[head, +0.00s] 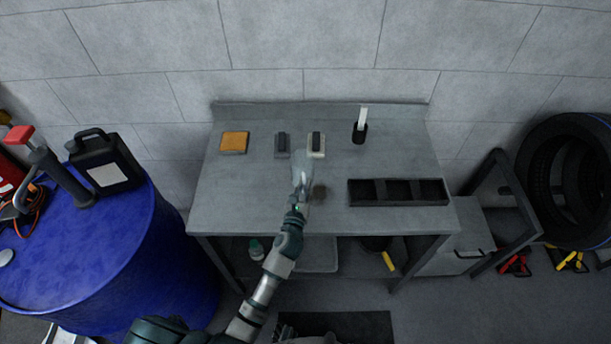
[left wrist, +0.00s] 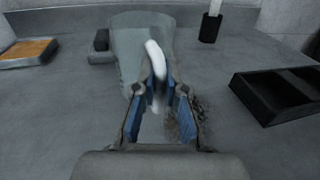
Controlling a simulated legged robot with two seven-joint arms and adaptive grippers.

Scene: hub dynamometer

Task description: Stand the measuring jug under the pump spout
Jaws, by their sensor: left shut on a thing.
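The clear measuring jug (head: 303,163) is at the middle of the workbench, seen through in places. It also shows in the left wrist view (left wrist: 128,42), with its white handle (left wrist: 154,58) between the fingers. My left gripper (left wrist: 160,88) is shut on that handle, and in the head view my left gripper (head: 299,192) is at the jug's near side. I cannot tell whether the jug's base touches the bench. The pump (head: 62,178) with a red handle stands on the blue drum (head: 100,235) at the left. Its spout is not clear. My right gripper is out of view.
On the workbench (head: 240,195) lie an orange pad (head: 234,142), two grey blocks (head: 282,145), a dark cup with a white stick (head: 360,133), a black divided tray (head: 398,192) and a dark fuzzy patch (head: 320,191). A black canister (head: 105,162) stands on the drum. Tyres (head: 570,180) are at right.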

